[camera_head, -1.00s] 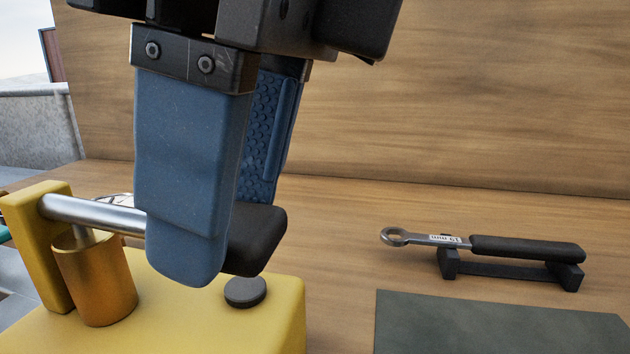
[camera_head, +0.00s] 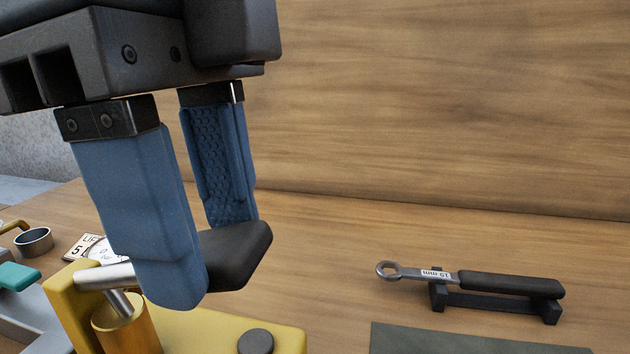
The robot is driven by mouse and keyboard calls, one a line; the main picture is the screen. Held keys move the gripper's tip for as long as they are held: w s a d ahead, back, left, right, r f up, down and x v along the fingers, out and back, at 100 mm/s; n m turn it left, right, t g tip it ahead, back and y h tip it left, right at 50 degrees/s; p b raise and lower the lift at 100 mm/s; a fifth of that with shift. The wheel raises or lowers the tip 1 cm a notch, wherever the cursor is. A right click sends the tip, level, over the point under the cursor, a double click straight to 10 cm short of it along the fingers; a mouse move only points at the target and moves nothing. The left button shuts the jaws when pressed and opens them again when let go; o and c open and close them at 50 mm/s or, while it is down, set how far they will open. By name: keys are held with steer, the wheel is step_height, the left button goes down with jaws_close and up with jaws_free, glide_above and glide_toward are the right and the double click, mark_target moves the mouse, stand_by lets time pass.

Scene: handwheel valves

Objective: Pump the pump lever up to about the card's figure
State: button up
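The pump lever is a metal rod (camera_head: 112,275) with a black grip (camera_head: 238,257), hinged on a yellow post (camera_head: 72,312). A thin piston rod runs from it into a brass cylinder (camera_head: 125,335) on the yellow pump body. My gripper (camera_head: 205,258) has one blue finger on the near side of the grip and one on the far side, apparently closed on it; the near finger hides part of the lever. A white card (camera_head: 80,247) reading "LIF" and "5" stands behind the pump, partly hidden. Beside it, a white round gauge (camera_head: 101,250) is mostly covered by my finger; its needle is unreadable.
A wrench with a black handle (camera_head: 510,284) rests on a dark stand at right. A dark green mat (camera_head: 460,340) lies in front of it. A round knob (camera_head: 256,342) sits on the pump body. A teal handle (camera_head: 18,277) and metal ring (camera_head: 34,240) are at far left. A wooden wall rises behind.

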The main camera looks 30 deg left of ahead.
steer(key=shift+o, duration=0.8)
steer(key=o, duration=0.3)
step_height(320, 180, up, 7)
steer(key=p, duration=0.5)
